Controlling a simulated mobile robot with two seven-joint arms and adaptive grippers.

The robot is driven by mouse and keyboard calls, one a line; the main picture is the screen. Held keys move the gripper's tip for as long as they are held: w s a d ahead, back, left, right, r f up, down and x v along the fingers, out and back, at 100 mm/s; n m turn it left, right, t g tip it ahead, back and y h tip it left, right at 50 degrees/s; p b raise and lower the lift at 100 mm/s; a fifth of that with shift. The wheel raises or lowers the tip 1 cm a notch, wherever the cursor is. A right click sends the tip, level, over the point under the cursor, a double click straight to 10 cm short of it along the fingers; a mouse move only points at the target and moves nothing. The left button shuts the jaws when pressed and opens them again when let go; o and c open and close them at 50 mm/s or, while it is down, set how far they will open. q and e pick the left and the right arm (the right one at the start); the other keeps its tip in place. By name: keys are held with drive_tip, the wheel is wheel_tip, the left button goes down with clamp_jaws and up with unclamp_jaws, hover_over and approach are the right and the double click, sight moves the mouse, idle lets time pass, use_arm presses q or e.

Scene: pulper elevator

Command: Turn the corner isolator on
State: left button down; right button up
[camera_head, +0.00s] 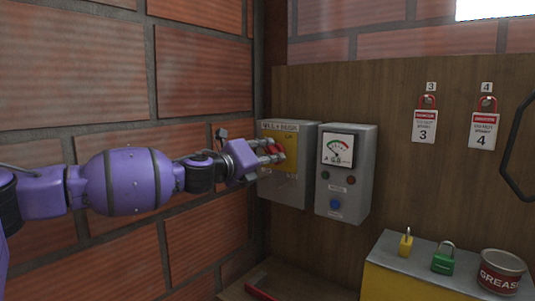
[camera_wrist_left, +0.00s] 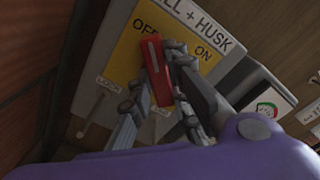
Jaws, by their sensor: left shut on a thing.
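The corner isolator (camera_head: 306,165) is a grey box on the wooden board beside the brick corner, with a yellow plate (camera_head: 291,138) on its front. Its red rotary handle (camera_wrist_left: 157,72) carries a white line; in the left wrist view its upper end lies between the printed words OFF and ON, nearer OFF in the picture. My left gripper (camera_head: 275,153) reaches in from the left and is shut on the red handle, with a finger on each side. The fingers hide part of the handle and plate. My right gripper is not in view.
A grey meter box (camera_head: 346,175) with a dial and a blue button stands close to the isolator's right. Red padlocks with tags 3 (camera_head: 425,125) and 4 (camera_head: 484,130) hang farther right. A yellow padlock (camera_head: 406,243), a green padlock (camera_head: 443,262) and a grease tin (camera_head: 501,274) stand below.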

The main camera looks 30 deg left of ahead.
use_arm(q)
drive_tip(key=m, duration=0.4)
drive_tip(key=shift+r+m+p, duration=0.15)
drive_tip(key=shift+m+p, duration=0.15)
drive_tip(key=shift+p, duration=0.1)
drive_tip(key=shift+m+p, duration=0.3)
drive_tip(key=shift+m, duration=0.8)
drive_tip(key=shift+m+p, duration=0.3)
drive_tip(key=shift+m, duration=0.8)
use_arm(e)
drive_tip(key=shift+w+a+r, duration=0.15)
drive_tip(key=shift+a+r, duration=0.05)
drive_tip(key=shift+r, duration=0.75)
use_arm(q)
drive_tip(key=shift+f, duration=0.2)
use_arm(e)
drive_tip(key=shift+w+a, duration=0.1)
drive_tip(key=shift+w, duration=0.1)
use_arm(q)
drive_tip(key=c, duration=1.6)
unclamp_jaws()
drive_tip(key=shift+c, duration=0.2)
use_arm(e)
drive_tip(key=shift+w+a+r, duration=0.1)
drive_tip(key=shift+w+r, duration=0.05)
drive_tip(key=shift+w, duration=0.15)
